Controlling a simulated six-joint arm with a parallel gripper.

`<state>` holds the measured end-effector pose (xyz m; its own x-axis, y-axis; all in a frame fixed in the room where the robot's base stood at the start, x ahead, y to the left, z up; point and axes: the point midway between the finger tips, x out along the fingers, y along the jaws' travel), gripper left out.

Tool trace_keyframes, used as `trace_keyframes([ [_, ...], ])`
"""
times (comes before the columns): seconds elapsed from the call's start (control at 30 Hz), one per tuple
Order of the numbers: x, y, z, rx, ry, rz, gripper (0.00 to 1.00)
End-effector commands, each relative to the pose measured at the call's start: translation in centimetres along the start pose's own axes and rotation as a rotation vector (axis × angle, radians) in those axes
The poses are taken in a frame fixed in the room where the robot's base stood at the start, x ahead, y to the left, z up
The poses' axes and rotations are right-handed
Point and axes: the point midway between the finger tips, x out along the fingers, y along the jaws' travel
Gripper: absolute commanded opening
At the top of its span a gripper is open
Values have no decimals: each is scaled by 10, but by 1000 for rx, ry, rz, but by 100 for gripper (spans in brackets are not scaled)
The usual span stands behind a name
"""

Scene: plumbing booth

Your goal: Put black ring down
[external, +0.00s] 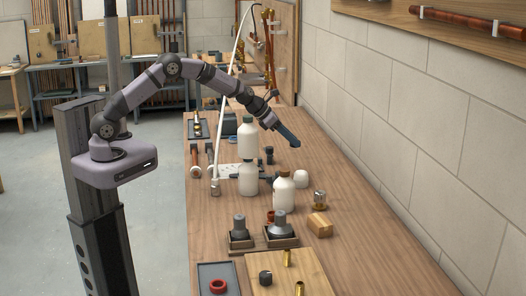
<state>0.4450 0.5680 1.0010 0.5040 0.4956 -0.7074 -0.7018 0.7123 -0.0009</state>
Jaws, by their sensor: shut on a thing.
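My gripper (291,140) is raised above the wooden workbench (340,200), right of the white bottles and pointing down to the right. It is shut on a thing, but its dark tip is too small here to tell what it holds. I cannot make out a black ring in the jaws. A short black cylindrical piece (265,277) sits on the light wooden board (285,270) at the front of the bench. Whether it is a ring is not clear.
White bottles (284,193) stand mid-bench, one apparently stacked on another. Two dark fittings (239,228) sit in trays, near a wooden block (320,224). A red ring (217,286) lies on a grey tray (208,270). Brass pieces (299,288) stand on the board. The bench's right side is clear.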

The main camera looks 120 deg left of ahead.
Motion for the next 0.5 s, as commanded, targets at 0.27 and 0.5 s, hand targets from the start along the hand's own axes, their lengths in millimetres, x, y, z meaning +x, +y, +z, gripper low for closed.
trace_keyframes([
  [0.27, 11, 0, -11, 1, 0, 1, 8],
  [0.5, 29, 0, -30, -1, 2, 0, 8],
])
